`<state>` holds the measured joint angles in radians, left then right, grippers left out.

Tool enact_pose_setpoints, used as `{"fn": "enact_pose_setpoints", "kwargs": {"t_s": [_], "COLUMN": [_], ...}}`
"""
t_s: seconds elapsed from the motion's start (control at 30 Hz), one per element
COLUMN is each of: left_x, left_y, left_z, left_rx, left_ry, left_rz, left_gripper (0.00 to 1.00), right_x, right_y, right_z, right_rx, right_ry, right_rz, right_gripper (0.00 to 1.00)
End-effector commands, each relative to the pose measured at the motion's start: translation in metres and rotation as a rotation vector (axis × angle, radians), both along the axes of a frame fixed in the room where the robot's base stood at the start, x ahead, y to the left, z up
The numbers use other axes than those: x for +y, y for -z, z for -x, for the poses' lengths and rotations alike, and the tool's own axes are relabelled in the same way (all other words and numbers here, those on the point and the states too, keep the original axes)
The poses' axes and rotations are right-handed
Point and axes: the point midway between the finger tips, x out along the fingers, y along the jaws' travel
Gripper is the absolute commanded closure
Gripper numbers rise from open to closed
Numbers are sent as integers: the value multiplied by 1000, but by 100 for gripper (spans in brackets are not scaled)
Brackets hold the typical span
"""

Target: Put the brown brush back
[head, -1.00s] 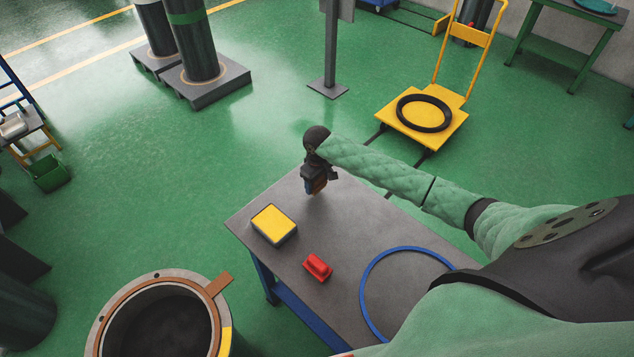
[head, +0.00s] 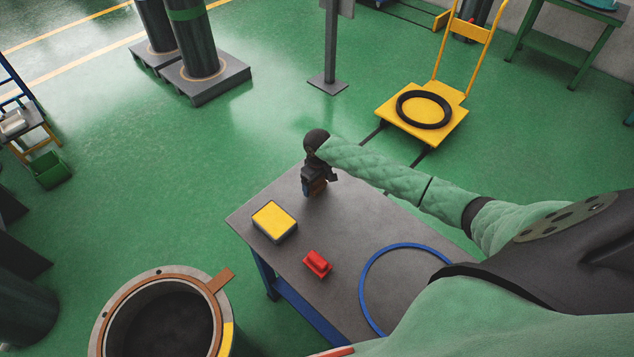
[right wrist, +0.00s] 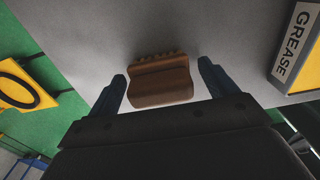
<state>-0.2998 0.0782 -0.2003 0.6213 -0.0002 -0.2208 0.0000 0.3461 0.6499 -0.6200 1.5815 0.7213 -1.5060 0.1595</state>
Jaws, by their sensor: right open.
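The brown brush (right wrist: 160,80) rests on the grey table top (head: 335,232) near its far corner. In the right wrist view it lies between the two open fingers of my right gripper (right wrist: 162,88), with a gap on each side. In the head view my right gripper (head: 314,190) is low over that corner and mostly hides the brush; a small brown patch shows at its fingers. My left gripper is not in view.
A yellow-topped grease box (head: 274,220), a red block-like object (head: 317,263) and a blue ring (head: 366,280) are on the table. A flanged cylinder (head: 163,282) stands at lower left. A yellow cart (head: 425,135) with a black ring stands beyond the table.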

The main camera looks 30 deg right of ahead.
Motion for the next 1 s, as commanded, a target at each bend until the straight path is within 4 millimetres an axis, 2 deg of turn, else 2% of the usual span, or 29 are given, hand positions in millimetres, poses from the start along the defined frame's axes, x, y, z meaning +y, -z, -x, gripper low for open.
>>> {"fn": "enact_pose_setpoints", "kwargs": {"t_s": [0.17,0.3,0.4,0.6,0.8,1.0], "left_x": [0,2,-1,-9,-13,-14], "left_y": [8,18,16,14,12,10], "left_z": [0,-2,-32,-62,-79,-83], "left_rx": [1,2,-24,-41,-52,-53], "left_ry": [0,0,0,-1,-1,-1], "left_rz": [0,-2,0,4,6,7], "left_gripper": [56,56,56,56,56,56], "right_x": [-1,0,-1,-1,-1,-1], "right_y": [-13,-37,-56,-92,-115,-122], "right_z": [-1,0,0,1,1,2], "right_rx": [-3,-4,-4,-2,-2,-1], "right_ry": [0,-2,-1,-1,-1,0], "right_rz": [-1,0,0,0,-1,0], "right_gripper": [15,15,15,15,15,15]}}
